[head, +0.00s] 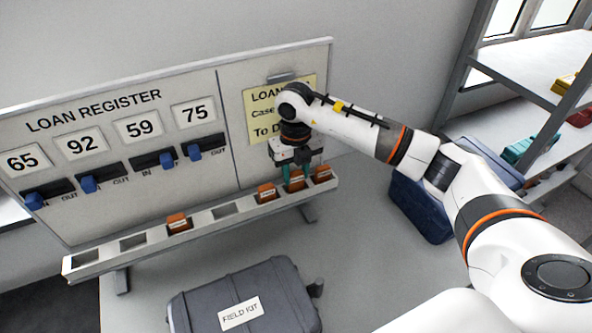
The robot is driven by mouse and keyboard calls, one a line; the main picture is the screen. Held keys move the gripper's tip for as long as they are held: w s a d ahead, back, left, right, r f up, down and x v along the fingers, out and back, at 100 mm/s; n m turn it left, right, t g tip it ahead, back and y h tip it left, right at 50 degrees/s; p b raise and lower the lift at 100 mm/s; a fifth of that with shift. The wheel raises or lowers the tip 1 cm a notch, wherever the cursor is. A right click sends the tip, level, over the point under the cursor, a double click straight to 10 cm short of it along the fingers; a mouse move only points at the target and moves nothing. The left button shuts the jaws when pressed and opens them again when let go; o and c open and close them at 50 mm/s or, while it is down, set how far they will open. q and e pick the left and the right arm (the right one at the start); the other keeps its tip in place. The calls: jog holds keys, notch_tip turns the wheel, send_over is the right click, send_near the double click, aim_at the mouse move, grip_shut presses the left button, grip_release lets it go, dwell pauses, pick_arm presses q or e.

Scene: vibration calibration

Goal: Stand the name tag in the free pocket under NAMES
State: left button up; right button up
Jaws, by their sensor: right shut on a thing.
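My right gripper (296,174) is over the right part of the pocket rail (246,207), pointing down. Its teal fingers are shut on an orange tag (296,181), which is partly hidden by them. The tag is at the rail, between two other orange tags (266,193) and (322,174); I cannot tell whether it is seated in a pocket or how its label reads. Another orange tag (178,223) stands further left in the rail. Empty pockets show at the middle (222,211) and left (132,242). No NAMES heading is readable. My left gripper is out of view.
A LOAN REGISTER board (232,140) with number cards and blue sliders stands behind the rail. A yellow note (260,124) is partly covered by my arm. A grey FIELD KIT case (280,290) lies in front, a blue case (420,205) to the right, beside shelves (540,90).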

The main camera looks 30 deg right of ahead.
jog(key=shift+f, duration=0.55)
jog(key=shift+f, duration=0.2)
jog(key=o, duration=1)
jog(key=shift+r, duration=0.1)
jog(key=shift+c, duration=0.2)
